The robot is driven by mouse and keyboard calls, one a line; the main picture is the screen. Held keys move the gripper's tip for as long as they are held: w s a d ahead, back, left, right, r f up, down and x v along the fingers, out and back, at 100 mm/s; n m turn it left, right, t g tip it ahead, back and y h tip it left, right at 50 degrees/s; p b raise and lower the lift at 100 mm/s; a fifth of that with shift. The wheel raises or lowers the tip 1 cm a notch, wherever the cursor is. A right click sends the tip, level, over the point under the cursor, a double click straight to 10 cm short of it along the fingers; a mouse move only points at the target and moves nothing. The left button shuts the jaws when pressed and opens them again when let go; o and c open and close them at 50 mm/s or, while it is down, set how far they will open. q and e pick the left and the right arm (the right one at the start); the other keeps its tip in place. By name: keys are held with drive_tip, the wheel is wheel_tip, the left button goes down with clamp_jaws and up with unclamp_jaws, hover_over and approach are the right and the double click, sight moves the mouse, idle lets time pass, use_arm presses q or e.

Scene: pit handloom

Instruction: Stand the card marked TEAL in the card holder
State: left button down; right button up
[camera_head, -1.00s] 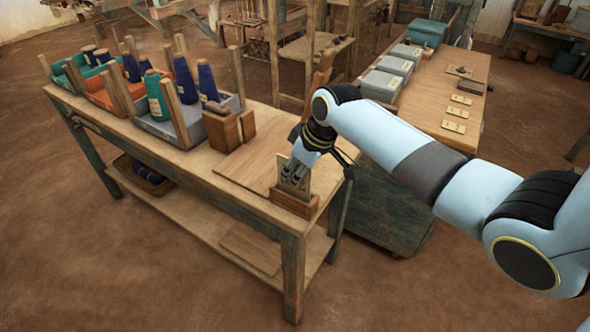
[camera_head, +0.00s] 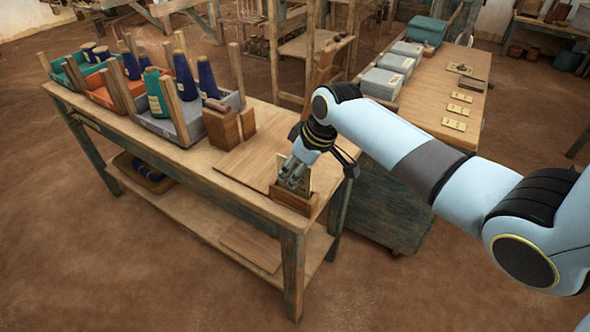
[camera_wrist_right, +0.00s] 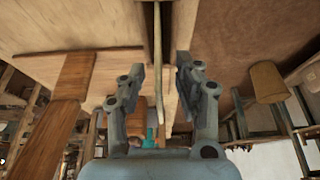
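A wooden card holder (camera_head: 292,201) stands near the front right corner of the wooden bench. A pale card (camera_head: 307,183) stands upright in it, partly hidden by my fingers; its marking cannot be read now. My right gripper (camera_head: 291,174) is at the holder, with its fingers around the card. In the right wrist view the card (camera_wrist_right: 158,65) shows nearly edge-on between the fingertips of my right gripper (camera_wrist_right: 159,78). There is a gap on both sides of it, so the gripper is open. My left gripper is not in view.
Bins of blue and teal yarn cones (camera_head: 158,95) stand at the bench's left. Wooden blocks (camera_head: 222,128) and a flat board (camera_head: 248,165) lie between them and the holder. The table at right (camera_head: 440,105) carries grey boxes (camera_head: 381,83) and several small cards (camera_head: 460,98).

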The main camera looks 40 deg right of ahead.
drive_tip(key=v, duration=1.2)
drive_tip(key=s+f+m+g+b, duration=0.1)
drive_tip(key=s+f+b, duration=0.2)
drive_tip(key=s+f, duration=0.55)
drive_tip(key=s+f+m+g+b, duration=0.1)
drive_tip(key=s+f+g+b, duration=0.2)
drive_tip(key=f, duration=1.1)
drive_tip(key=s+f+m+b, duration=0.1)
drive_tip(key=s+f+b, duration=0.4)
drive_tip(key=f, duration=0.7)
drive_tip(key=s+f+h+b, duration=0.1)
drive_tip(key=s+f+b, duration=0.1)
drive_tip(key=s+f, duration=0.8)
drive_tip(key=s+a+f+m+h+b, duration=0.1)
drive_tip(key=s+f+b, duration=0.1)
drive_tip(key=s+f, duration=0.9)
drive_tip(key=s, duration=0.5)
drive_tip(key=shift+a+f+t+h, duration=0.25)
drive_tip(key=shift+a+t+h, duration=0.05)
